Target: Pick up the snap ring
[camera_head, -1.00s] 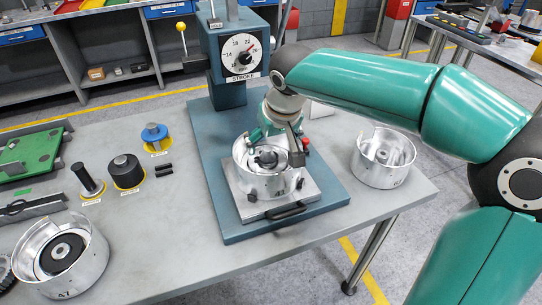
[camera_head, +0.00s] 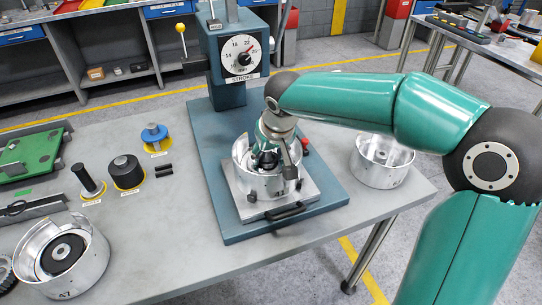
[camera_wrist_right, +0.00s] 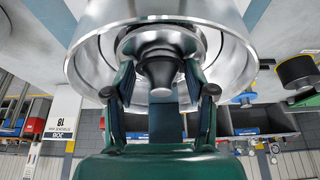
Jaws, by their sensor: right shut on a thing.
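A silver drum (camera_head: 262,187) stands upright on the plate of the blue press. It also fills the upper part of the right wrist view (camera_wrist_right: 88,70). My right gripper (camera_head: 265,160) reaches down into the drum's opening. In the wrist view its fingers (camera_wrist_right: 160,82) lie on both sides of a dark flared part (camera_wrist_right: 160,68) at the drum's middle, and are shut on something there. I cannot make out the snap ring as a separate thing; the fingers and drum wall hide much of the inside. My left gripper is out of view.
The press head (camera_head: 240,55) with its dial stands just behind the drum. A second drum (camera_head: 383,168) is at the right, partly behind my arm. A third drum (camera_head: 62,262) is at the front left. Black tools (camera_head: 127,171) and a blue knob (camera_head: 154,134) stand left of the press.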

